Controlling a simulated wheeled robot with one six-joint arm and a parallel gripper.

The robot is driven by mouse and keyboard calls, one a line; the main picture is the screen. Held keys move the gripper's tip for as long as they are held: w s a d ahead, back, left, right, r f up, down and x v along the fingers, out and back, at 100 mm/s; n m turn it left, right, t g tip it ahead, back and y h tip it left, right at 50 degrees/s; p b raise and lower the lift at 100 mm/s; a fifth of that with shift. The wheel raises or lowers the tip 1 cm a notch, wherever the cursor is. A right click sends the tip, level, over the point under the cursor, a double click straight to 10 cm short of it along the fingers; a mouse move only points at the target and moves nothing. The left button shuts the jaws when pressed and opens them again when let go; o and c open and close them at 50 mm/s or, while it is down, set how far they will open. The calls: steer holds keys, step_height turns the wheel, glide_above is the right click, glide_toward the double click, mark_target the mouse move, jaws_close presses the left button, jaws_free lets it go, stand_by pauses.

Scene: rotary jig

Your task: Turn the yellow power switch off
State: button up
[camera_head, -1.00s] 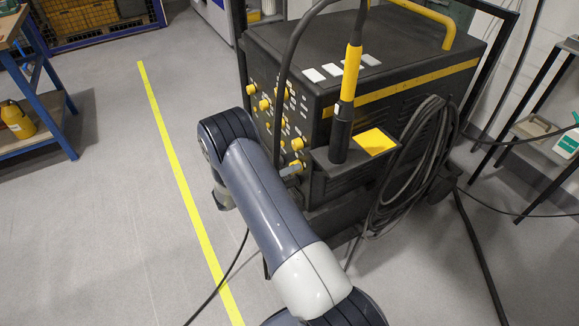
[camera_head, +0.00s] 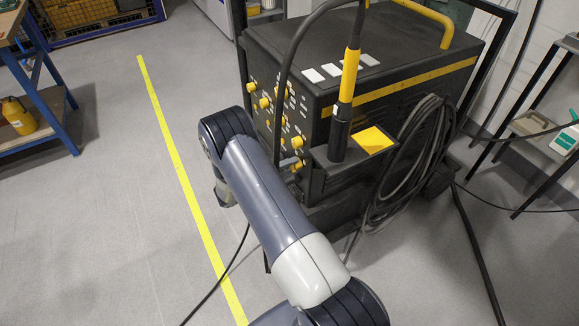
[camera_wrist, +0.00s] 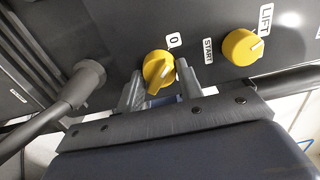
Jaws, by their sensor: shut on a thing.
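The yellow power switch (camera_wrist: 157,66) is a round knob on the dark front panel in the wrist view, with a "0" label at its upper right and a "START" label further right. My gripper (camera_wrist: 161,78) has one grey finger on each side of the knob and is shut on it. The knob's lower part is between the fingers. Its exact turned angle is hard to read. In the head view the dark machine (camera_head: 375,80) stands on a cart, and my arm hides part of its knob panel.
A second yellow knob (camera_wrist: 241,46), labelled "LIFT", is to the right. A dark round handle or cable end (camera_wrist: 85,82) sticks out on the left. In the head view, a torch (camera_head: 346,95) stands in a holder and coiled cable (camera_head: 410,165) hangs on the side.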

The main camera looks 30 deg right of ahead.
stand_by(0.4)
steer(key=o, duration=1)
steer(key=a, duration=1)
steer(key=shift+s+a, duration=0.2)
steer(key=shift+a, duration=0.2)
steer(key=shift+d, duration=0.15)
steer(key=d, duration=1)
steer(key=shift+w+d, duration=0.2)
steer(key=shift+d, duration=0.05)
